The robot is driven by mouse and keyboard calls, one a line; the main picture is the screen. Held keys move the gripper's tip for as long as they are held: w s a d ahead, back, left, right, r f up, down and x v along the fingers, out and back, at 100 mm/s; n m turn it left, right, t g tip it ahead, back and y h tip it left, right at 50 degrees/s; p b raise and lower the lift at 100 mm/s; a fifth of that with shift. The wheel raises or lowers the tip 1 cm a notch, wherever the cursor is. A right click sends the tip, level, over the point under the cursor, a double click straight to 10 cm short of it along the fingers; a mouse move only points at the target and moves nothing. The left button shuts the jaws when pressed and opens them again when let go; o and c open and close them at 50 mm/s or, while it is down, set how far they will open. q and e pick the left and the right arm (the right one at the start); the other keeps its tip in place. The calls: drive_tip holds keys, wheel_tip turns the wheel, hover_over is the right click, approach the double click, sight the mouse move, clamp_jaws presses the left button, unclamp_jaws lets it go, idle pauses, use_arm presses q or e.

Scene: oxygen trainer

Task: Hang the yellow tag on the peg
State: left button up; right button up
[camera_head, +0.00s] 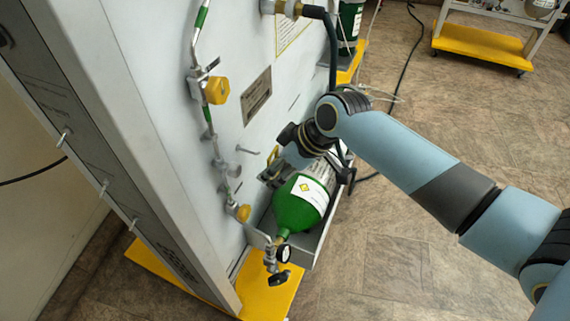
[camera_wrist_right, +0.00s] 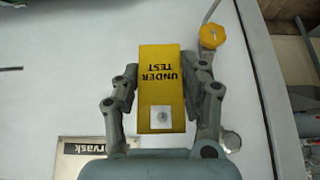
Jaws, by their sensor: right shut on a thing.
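The yellow tag (camera_wrist_right: 160,85) reads "UNDER TEST" upside down in the right wrist view and has a white square with a grey spot near its lower end. My right gripper (camera_wrist_right: 161,88) is shut on it, one finger at each side edge. In the head view my right gripper (camera_head: 268,174) is close to the white panel, with a bit of the yellow tag (camera_head: 273,154) showing. A thin metal peg (camera_head: 247,151) sticks out of the panel, left of and slightly above the gripper, apart from the tag. My left gripper is not in view.
A green cylinder (camera_head: 298,207) lies in a tray just below my gripper. A pipe with yellow valve knobs (camera_head: 216,90) runs down the panel to the left. A nameplate (camera_head: 257,96) is above. Other pegs (camera_head: 104,187) stand on the panel's side edge.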

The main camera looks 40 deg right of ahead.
drive_tip(key=w+a, duration=0.1)
drive_tip(key=w+b, duration=0.1)
drive_tip(key=w, duration=0.1)
drive_tip(key=w+a+f+b, duration=0.1)
drive_tip(key=shift+w+a, duration=0.3)
drive_tip(key=shift+a, duration=0.05)
drive_tip(key=shift+f, duration=0.1)
idle(0.3)
idle(0.4)
drive_tip(key=o, duration=1)
drive_tip(key=shift+o, duration=0.2)
